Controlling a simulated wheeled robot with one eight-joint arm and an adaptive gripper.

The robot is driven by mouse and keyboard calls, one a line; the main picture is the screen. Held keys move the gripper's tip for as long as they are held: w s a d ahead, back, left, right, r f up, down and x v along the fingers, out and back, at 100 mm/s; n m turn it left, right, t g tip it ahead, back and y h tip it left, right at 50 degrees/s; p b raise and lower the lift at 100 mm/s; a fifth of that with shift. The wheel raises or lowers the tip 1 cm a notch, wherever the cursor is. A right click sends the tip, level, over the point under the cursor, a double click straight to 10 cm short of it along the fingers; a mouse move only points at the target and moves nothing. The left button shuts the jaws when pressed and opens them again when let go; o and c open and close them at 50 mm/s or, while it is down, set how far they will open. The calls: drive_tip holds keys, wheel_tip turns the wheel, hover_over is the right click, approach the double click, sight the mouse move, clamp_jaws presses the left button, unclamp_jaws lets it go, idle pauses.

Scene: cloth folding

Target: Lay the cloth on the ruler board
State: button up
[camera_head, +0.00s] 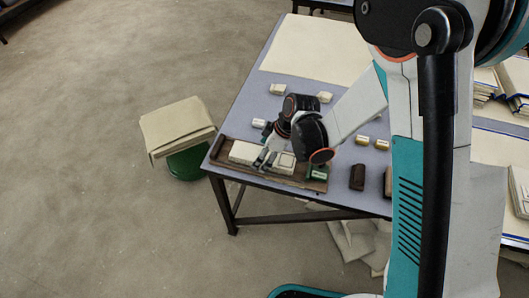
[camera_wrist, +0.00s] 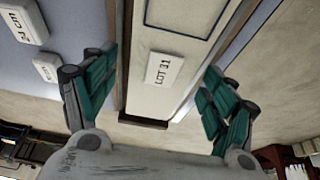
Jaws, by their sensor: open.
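A cream cloth (camera_head: 243,152), which looks folded, lies in a long brown wooden board or tray (camera_head: 219,160) at the table's front left edge. My gripper (camera_head: 268,158) is above this board. In the wrist view my gripper (camera_wrist: 158,68) is open, with its teal fingers apart on either side of the cream piece and nothing seen between them but the tagged surface. Ruler marks are too small to make out. My arm hides part of the table.
A large cream sheet (camera_head: 315,48) lies flat on the grey table (camera_head: 245,100). Small labelled blocks (camera_head: 278,90) and dark brown blocks (camera_head: 357,177) stand around. A cream stack (camera_head: 178,125) rests on a green stool (camera_head: 190,165) at the left. Open floor lies left of the table.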

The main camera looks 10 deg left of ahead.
drive_tip(key=p+v, duration=0.4)
drive_tip(key=v, duration=0.8)
